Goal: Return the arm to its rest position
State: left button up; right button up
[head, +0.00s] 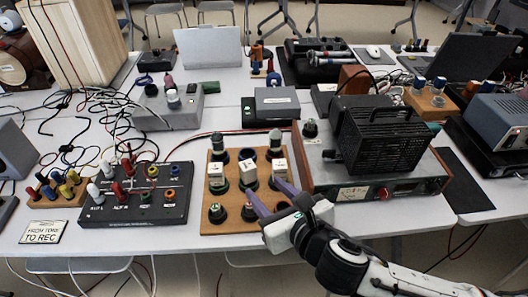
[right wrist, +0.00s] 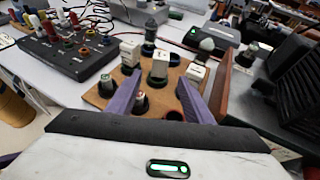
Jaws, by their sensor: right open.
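My right gripper (head: 264,188) comes in from the lower right and is open over the front right part of a wooden board (head: 228,222). In the right wrist view its two purple fingers (right wrist: 159,86) are spread apart with nothing held between them. The board carries dark round pegs or knobs, and three bear white blocks, one of them the middle block (head: 248,172). In the right wrist view this block (right wrist: 160,63) stands beyond the fingertips. A small knob (right wrist: 142,102) shows close to the left finger; whether they touch I cannot tell. My left gripper is not in view.
A wooden-sided amplifier (head: 354,192) with a black caged box (head: 383,140) stands close to the right of my gripper. A black panel with coloured sockets (head: 138,207) lies left of the board. A grey box (head: 168,108) and loose cables lie behind. The table's front edge is near.

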jog(key=shift+s+d+m, duration=0.1)
jog(key=shift+s+m, duration=0.1)
jog(key=shift+m, duration=0.6)
jog(key=s+d+m, duration=0.1)
jog(key=m, duration=0.3)
jog(key=s+d+f+m+g+h, duration=0.1)
jog(key=m, duration=0.3)
jog(key=s+d+f+m+g+h, duration=0.1)
jog(key=m, duration=0.2)
jog(key=shift+s+d+f+m, duration=0.1)
jog(key=shift+s+d+m, duration=0.2)
jog(key=shift+m, duration=0.1)
jog(key=s+d+f+m+g+h, duration=0.1)
jog(key=s+d+f+m+g, duration=0.3)
jog(key=s+d+m, duration=0.6)
jog(key=s+d+f+m+g+h, duration=0.25)
jog(key=s+d+f+m, duration=0.4)
jog(key=m, duration=0.85)
jog(key=w+a+f+t+y, duration=0.2)
jog(key=a+f+t+y, duration=0.1)
jog(key=a+f, duration=0.5)
notch_tip(320, 180, down, 2)
jog(key=shift+f+t, duration=0.15)
jog(key=shift+t, duration=0.6)
